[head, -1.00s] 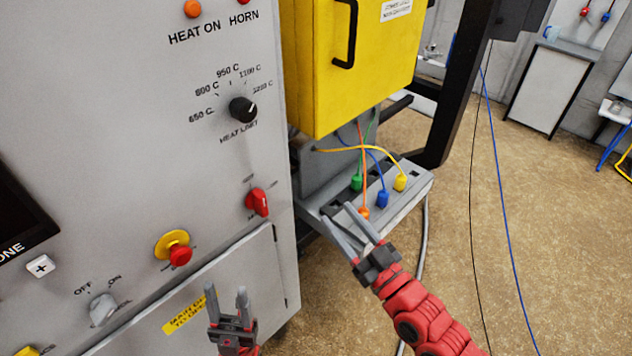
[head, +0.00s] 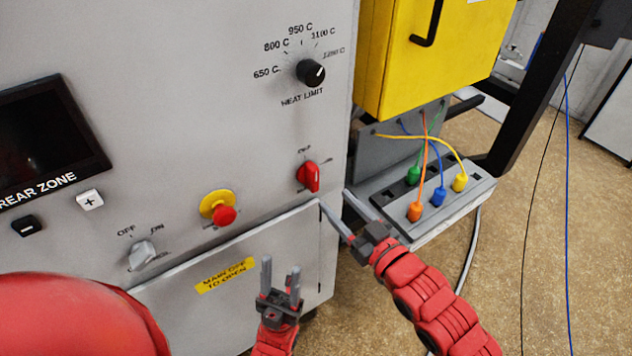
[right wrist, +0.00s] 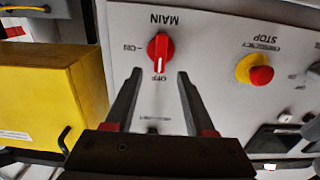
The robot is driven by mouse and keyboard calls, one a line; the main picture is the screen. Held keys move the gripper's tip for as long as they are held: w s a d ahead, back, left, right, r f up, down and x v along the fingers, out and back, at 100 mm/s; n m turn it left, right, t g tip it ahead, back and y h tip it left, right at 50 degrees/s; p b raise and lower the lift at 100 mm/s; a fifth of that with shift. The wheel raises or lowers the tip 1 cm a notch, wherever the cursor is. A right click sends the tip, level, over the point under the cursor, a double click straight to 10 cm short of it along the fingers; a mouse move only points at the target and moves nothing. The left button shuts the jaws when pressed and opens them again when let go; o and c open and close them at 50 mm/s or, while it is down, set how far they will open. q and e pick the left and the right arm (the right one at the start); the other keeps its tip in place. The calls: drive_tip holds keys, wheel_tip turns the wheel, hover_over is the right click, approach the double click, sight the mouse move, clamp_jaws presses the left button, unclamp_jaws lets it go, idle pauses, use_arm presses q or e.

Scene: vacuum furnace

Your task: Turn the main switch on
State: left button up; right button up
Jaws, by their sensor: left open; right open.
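The main switch (head: 309,176) is a red knob on the grey panel, below the black heat limit knob. In the right wrist view, which shows the panel upside down, the red knob (right wrist: 160,50) stands vertical, its white mark toward OFF. My right gripper (head: 334,198) is open and empty, just below the switch in the head view. In the right wrist view its two fingers (right wrist: 156,75) stand spread on either side below the knob, apart from it. My left gripper (head: 281,265) is open and empty, in front of the lower door.
A red emergency stop (head: 223,214) on a yellow collar sits left of the switch. A grey OFF/ON knob (head: 142,254) is further left. A yellow box (head: 425,60) and a terminal block (head: 450,212) with coloured plugs stand right of the panel.

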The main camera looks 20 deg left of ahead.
sight(316, 180)
drive_tip(key=p+x, duration=0.2)
drive_tip(key=x, duration=0.6)
drive_tip(key=shift+w+a+r, duration=0.1)
drive_tip(key=shift+w+a, duration=0.1)
drive_tip(key=shift+a, duration=0.15)
clamp_jaws()
